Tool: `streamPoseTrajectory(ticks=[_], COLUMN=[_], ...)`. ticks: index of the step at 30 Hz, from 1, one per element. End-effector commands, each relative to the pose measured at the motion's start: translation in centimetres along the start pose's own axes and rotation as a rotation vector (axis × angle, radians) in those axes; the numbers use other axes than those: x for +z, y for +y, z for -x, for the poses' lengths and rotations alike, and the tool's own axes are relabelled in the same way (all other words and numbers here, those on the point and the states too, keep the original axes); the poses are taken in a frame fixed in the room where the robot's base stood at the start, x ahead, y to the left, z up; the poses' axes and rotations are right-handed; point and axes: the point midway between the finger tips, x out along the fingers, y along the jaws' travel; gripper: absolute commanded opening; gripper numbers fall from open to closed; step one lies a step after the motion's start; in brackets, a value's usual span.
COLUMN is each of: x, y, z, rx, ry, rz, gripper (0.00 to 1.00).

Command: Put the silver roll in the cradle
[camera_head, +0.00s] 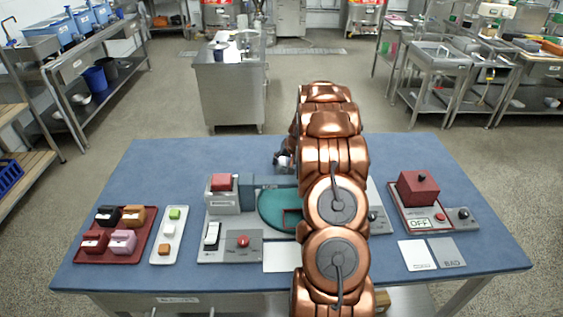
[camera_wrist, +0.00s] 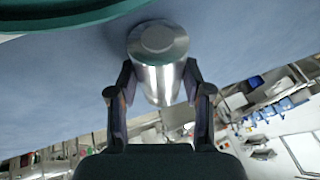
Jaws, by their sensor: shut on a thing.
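The silver roll (camera_wrist: 158,45) is a shiny metal cylinder with a round end face, seen in the wrist view. My gripper (camera_wrist: 158,76) is shut on it, one finger on each side. In the head view my gripper (camera_head: 284,161) is small and partly hidden by my copper-coloured arm, at the far side of the station with the teal basin (camera_head: 270,209). The roll is hard to make out there. I cannot tell which part is the cradle; my arm hides part of the station.
On the blue table (camera_head: 140,175) stand a dark red tray (camera_head: 84,258) with several blocks, a white tray (camera_head: 158,255) with small cubes, and a red box (camera_head: 418,188) at right. A grey panel (camera_head: 246,249) has a red button. The far left tabletop is bare.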

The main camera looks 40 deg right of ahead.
Motion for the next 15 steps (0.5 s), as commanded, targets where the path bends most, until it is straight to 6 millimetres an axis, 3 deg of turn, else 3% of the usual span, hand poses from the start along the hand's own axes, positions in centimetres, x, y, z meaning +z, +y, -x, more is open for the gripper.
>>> streamPoseTrajectory(ticks=[12, 13, 15], x=[0.22, 0.19, 0.19], y=[0.17, 0.15, 0.14], z=[-0.6, -0.53, -0.49], rx=[0.001, 0.001, 0.001], ry=[0.001, 0.001, 0.001], rz=[0.001, 0.001, 0.001], gripper=[0.09, 0.51, 0.59])
